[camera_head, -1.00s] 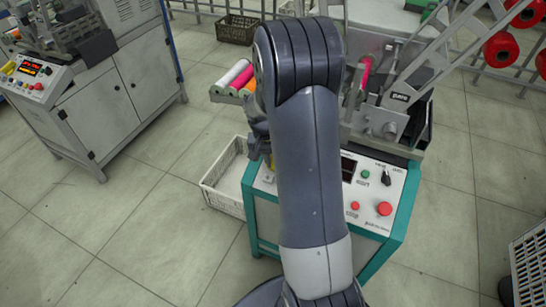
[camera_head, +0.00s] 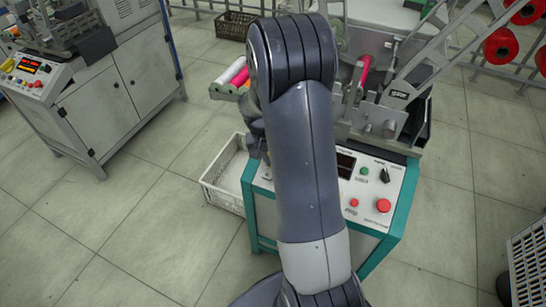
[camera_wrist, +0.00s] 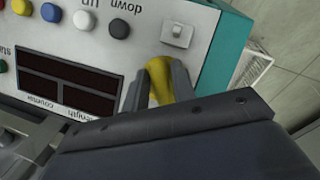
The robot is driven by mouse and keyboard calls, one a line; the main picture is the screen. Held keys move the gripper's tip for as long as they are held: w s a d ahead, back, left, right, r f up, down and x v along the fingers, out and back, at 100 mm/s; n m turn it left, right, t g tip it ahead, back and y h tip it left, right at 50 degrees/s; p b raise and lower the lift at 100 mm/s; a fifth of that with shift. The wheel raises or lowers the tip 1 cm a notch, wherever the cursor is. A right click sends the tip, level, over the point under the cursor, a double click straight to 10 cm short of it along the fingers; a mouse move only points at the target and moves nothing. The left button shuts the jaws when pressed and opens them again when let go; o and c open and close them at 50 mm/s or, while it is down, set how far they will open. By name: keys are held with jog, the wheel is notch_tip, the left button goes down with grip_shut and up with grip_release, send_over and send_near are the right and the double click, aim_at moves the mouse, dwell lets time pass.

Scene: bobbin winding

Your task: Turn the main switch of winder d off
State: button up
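The winder with the teal frame (camera_head: 400,215) stands in front of me, its sloping white panel partly behind my arm. In the wrist view, a yellow switch handle (camera_wrist: 159,75) stands up from the panel (camera_wrist: 135,57), next to a small grey square fitting (camera_wrist: 178,33). My gripper (camera_wrist: 157,82) has one grey finger on each side of the yellow handle, close against it, and appears shut on it. The handle's lower part is hidden by the gripper body. In the head view, my arm hides the handle and most of my gripper (camera_head: 256,145).
The panel bears a green button (camera_head: 365,171), a black knob (camera_head: 385,175) and a red mushroom button (camera_head: 383,205). The wrist view shows a dark display (camera_wrist: 70,88) and several coloured buttons. A white crate (camera_head: 222,190) stands left of the winder. A grey machine (camera_head: 105,100) is farther left.

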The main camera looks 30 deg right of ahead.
jog(key=shift+o, duration=1.2)
jog(key=shift+r, duration=0.1)
jog(key=s+p+v, duration=0.1)
jog(key=v, duration=0.9)
jog(key=shift+w+r+p, duration=0.3)
jog(key=shift+w+p, duration=0.1)
jog(key=shift+w, duration=0.1)
jog(key=b+x, duration=0.1)
jog(key=x, duration=1)
jog(key=shift+a+b, duration=0.1)
jog(key=shift+b, duration=0.3)
jog(key=shift+m, duration=0.3)
